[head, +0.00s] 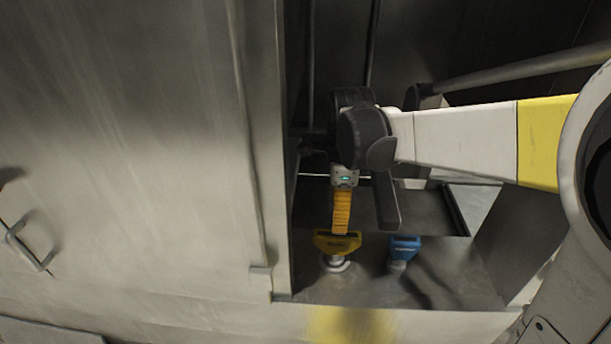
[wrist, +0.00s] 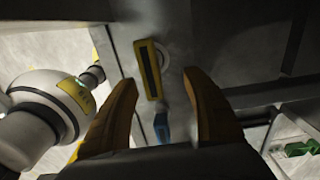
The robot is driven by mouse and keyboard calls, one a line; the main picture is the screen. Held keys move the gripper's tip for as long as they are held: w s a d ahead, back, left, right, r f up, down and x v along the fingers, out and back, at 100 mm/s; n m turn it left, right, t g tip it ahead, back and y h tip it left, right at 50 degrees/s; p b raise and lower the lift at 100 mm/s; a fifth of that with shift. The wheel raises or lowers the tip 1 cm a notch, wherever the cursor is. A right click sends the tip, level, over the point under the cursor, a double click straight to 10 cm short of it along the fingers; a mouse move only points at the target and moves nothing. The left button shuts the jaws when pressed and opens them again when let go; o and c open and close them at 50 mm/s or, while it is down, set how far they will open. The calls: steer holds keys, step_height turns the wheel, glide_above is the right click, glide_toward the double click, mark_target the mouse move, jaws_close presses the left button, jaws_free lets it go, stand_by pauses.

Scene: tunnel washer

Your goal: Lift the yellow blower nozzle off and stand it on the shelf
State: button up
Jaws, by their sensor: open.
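The yellow blower nozzle (head: 338,243) stands on a round pale fitting at the front of a grey ledge. In the wrist view the yellow nozzle (wrist: 148,69) appears as a long yellow head with a dark slot, beyond and between the fingertips. My gripper (head: 340,231) points down, and its orange fingers overlap the nozzle's top in the head view. In the wrist view my gripper (wrist: 160,78) is open, with one finger on each side and nothing held. Contact with the nozzle cannot be told. Which surface is the shelf is unclear.
A blue nozzle (head: 403,246) stands close to the right of the yellow one; it also shows in the wrist view (wrist: 161,127). A tall metal panel (head: 262,150) rises on the left. Bare grey ledge (head: 455,285) lies on the right. Green items (wrist: 300,148) show at the wrist view's right edge.

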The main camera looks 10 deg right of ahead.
mark_target(336, 248)
steer(key=shift+s+f, duration=0.95)
steer(key=shift+f, duration=0.2)
steer(key=shift+w+f+b, duration=0.2)
steer(key=shift+f+b, duration=0.15)
steer(key=shift+f, duration=0.85)
steer(key=f, duration=0.5)
steer(key=shift+a+f, duration=0.25)
steer(key=shift+a, duration=0.05)
steer(key=shift+s, duration=0.2)
steer(key=shift+w+f+b, duration=0.1)
steer(key=shift+f+b, duration=0.1)
steer(key=shift+b, duration=0.4)
steer(key=shift+c, duration=0.2)
jaws_close()
